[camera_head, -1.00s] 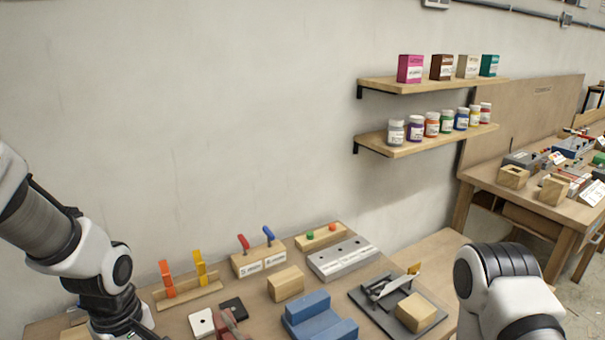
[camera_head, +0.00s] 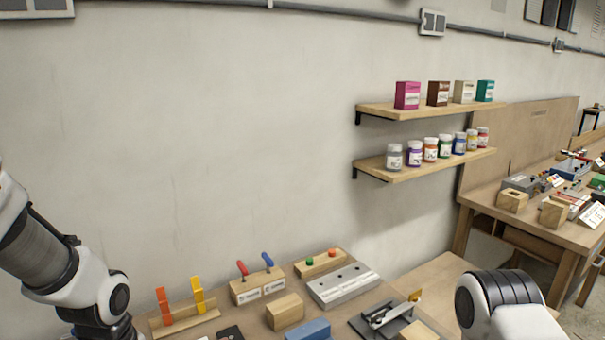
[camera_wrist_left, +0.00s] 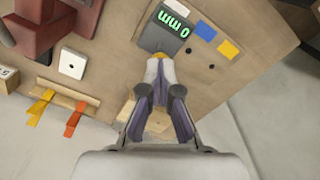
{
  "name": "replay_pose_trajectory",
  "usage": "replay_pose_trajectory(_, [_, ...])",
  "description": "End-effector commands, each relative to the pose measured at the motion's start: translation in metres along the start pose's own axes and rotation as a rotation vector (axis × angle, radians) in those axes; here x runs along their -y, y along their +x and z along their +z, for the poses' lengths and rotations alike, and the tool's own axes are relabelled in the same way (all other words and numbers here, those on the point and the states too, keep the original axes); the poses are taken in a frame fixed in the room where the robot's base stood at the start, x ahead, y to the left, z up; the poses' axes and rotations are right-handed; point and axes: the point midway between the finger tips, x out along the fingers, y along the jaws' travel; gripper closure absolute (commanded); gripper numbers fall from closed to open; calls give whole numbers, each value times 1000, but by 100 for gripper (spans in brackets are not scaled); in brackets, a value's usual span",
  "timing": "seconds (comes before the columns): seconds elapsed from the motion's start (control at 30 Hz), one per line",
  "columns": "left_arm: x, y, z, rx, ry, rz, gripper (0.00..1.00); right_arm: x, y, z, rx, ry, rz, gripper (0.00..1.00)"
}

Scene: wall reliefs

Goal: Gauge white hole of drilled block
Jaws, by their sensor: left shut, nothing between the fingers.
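In the left wrist view my left gripper (camera_wrist_left: 160,68) is shut, its fingertips together at the near edge of a dark box with a green display (camera_wrist_left: 172,30). The display shows "0" and "mm", turned in the picture. Two dark round holes (camera_wrist_left: 187,45) (camera_wrist_left: 211,66) show in the wood surface near the patches. I cannot tell whether this surface is a separate drilled block. My fingers hide part of the area. My right gripper is out of view.
A white plate with a hole (camera_wrist_left: 73,63) and a red object (camera_wrist_left: 42,25) lie left in the wrist view. In the head view stand a clip rack (camera_head: 184,318), a wooden block (camera_head: 285,311), a grey block with holes (camera_head: 343,286) and a clamp plate (camera_head: 372,325).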

Motion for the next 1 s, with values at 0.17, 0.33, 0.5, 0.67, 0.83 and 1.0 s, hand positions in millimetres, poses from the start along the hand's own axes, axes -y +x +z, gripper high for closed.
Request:
replay_pose_trajectory(0.17, [0, 0, 0, 0, 0, 0, 100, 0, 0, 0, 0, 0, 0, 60])
replay_pose_trajectory(0.33, [0, 3, 0, 0, 0, 0, 100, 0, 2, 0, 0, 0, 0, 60])
replay_pose_trajectory(0.5, [0, 6, 0, 0, 0, 0, 100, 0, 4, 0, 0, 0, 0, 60])
replay_pose_trajectory(0.67, [0, 10, 0, 0, 0, 0, 100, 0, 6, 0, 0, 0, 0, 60])
replay_pose_trajectory(0.83, [0, 13, 0, 0, 0, 0, 100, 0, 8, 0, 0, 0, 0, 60])
replay_pose_trajectory(1.0, [0, 16, 0, 0, 0, -1, 100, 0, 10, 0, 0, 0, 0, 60])
